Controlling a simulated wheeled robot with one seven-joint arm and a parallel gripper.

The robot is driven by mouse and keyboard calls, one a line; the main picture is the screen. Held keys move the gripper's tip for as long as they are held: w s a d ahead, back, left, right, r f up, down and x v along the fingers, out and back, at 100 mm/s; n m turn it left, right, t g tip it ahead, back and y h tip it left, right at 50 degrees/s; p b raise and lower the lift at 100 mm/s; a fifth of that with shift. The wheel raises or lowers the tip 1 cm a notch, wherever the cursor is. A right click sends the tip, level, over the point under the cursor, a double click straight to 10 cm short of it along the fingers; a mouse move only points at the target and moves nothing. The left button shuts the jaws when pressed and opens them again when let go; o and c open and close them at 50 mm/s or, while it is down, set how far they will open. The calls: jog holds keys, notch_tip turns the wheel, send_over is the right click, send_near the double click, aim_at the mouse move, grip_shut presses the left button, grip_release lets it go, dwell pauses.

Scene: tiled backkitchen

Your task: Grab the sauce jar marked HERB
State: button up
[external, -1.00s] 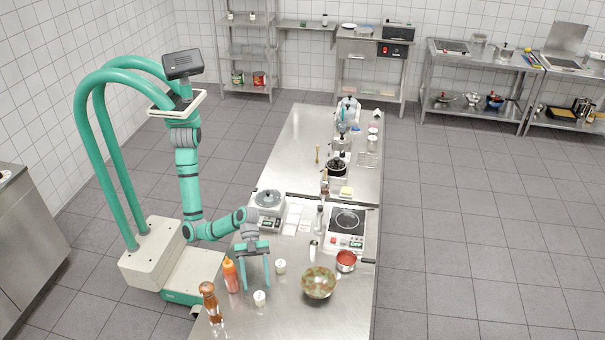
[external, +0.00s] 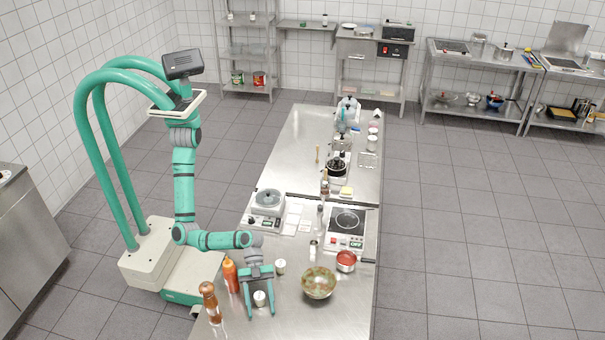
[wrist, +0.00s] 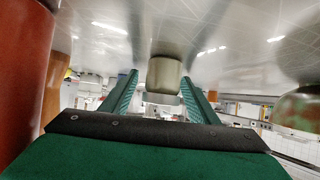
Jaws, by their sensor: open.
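Two small white jars stand on the steel table in the external view, a nearer one (external: 260,299) and a farther one (external: 280,266). No HERB marking can be read on either. My gripper (external: 259,313) is open and pointed down, low over the table, with the nearer jar between or just behind its fingers. In the wrist view a pale jar (wrist: 163,75) shows between the two green fingers, with gaps on both sides. My gripper is not closed on it.
An orange sauce bottle (external: 231,275) and a brown mill (external: 210,300) stand close left of my gripper. A patterned bowl (external: 318,283) and a red pot (external: 346,261) are to the right. A scale (external: 267,203) and a hob (external: 347,220) lie farther back.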

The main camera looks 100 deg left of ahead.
jog(key=c, duration=1.2)
jog(key=shift+o, duration=0.2)
jog(key=shift+r, duration=0.1)
